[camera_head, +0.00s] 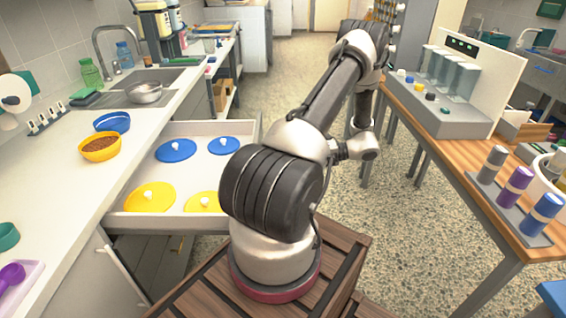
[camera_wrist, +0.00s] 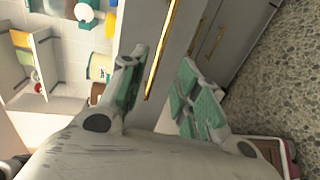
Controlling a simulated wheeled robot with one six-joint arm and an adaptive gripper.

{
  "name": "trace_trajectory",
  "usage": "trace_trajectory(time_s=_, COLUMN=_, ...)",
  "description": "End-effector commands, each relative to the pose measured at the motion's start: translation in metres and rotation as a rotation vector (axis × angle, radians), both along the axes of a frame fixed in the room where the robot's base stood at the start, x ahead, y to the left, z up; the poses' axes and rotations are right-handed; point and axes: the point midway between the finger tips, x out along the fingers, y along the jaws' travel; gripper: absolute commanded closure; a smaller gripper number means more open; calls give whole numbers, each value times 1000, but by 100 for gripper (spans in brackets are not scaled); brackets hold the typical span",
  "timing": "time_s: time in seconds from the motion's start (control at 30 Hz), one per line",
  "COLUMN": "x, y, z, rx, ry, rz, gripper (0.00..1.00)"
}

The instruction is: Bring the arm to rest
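My gripper (camera_wrist: 163,66) shows in the wrist view with its two green-padded fingers spread apart. Nothing is held between them. Behind the fingers is a grey cabinet front with a long gold handle (camera_wrist: 164,45); I cannot tell how far it is from the fingertips. In the head view my arm (camera_head: 335,90) rises from its base and folds at the elbow near the top. Its lower section hangs down over the aisle. The gripper's fingers cannot be made out in that view.
An open drawer (camera_head: 228,128) with blue and yellow lids juts out left of my arm. The counter (camera_head: 60,180) holds a yellow bowl (camera_head: 100,147) of brown food and a blue bowl (camera_head: 112,122). A wooden table (camera_head: 455,150) with dispensers and bottles stands right. Speckled floor (camera_head: 400,235) lies open between.

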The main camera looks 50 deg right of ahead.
Motion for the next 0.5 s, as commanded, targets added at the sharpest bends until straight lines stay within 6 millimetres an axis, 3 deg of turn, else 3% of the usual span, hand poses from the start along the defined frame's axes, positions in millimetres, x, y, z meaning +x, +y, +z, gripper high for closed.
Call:
trace_trajectory(time_s=0.17, x=-12, y=-9, z=3, rx=1, ry=1, rz=0, gripper=68)
trace_trajectory(time_s=0.5, x=-13, y=-10, z=3, rx=1, ry=1, rz=1, gripper=68)
